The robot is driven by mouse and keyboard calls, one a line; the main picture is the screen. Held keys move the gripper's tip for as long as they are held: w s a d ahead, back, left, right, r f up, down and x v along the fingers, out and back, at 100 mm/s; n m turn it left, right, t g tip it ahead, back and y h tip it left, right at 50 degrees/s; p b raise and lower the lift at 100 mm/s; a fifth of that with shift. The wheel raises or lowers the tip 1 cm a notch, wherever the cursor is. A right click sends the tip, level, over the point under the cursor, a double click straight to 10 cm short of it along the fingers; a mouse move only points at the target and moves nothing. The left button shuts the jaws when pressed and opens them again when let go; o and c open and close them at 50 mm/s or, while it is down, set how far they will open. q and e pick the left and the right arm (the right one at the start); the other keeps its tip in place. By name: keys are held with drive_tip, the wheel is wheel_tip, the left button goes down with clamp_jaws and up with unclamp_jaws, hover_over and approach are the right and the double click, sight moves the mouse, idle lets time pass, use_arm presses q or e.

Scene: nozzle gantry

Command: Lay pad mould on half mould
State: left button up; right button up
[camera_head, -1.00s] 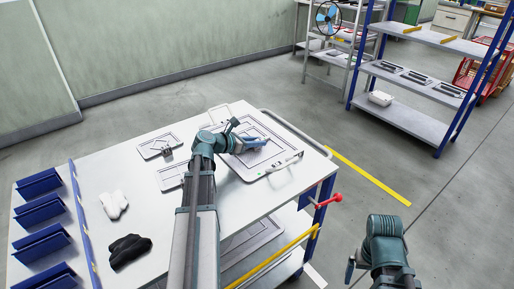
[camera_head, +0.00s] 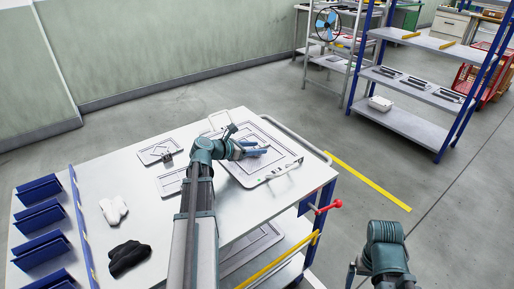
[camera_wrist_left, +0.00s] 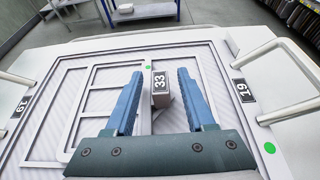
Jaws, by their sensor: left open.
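The half mould appears to be the large pale plate labelled 19 (camera_wrist_left: 245,90), with raised borders and a handle at each side; it lies flat on the table, and its rim shows in the head view (camera_head: 291,152). Inside its border is a framed plate with rectangular openings (camera_wrist_left: 102,78), possibly the pad mould. A small block labelled 33 (camera_wrist_left: 160,88) stands between my left fingers; I cannot tell which plate it belongs to. My left gripper (camera_wrist_left: 158,85) is open, its blue fingers on either side of that block, with no visible grip. My right gripper's fingers are out of view.
Smaller plates (camera_head: 157,151) lie left of my left arm. White gloves (camera_head: 113,210) and black gloves (camera_head: 129,257) lie on the table's left part, beside blue bins (camera_head: 41,217). A red-knobbed lever (camera_head: 335,203) sticks out at the table's right. A blue-posted shelf (camera_head: 410,122) stands behind.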

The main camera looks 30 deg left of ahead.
use_arm(q)
drive_tip(key=p+v, duration=0.3)
drive_tip(key=v, duration=0.7)
drive_tip(key=shift+s+a+r+p, duration=0.1)
drive_tip(key=shift+s+p, duration=0.15)
drive_tip(key=shift+s, duration=0.05)
drive_tip(key=shift+s+a+r+p, duration=0.1)
drive_tip(key=shift+s+a+p, duration=0.1)
drive_tip(key=shift+s, duration=0.15)
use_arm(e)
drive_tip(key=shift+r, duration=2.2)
use_arm(q)
drive_tip(key=shift+d, duration=0.15)
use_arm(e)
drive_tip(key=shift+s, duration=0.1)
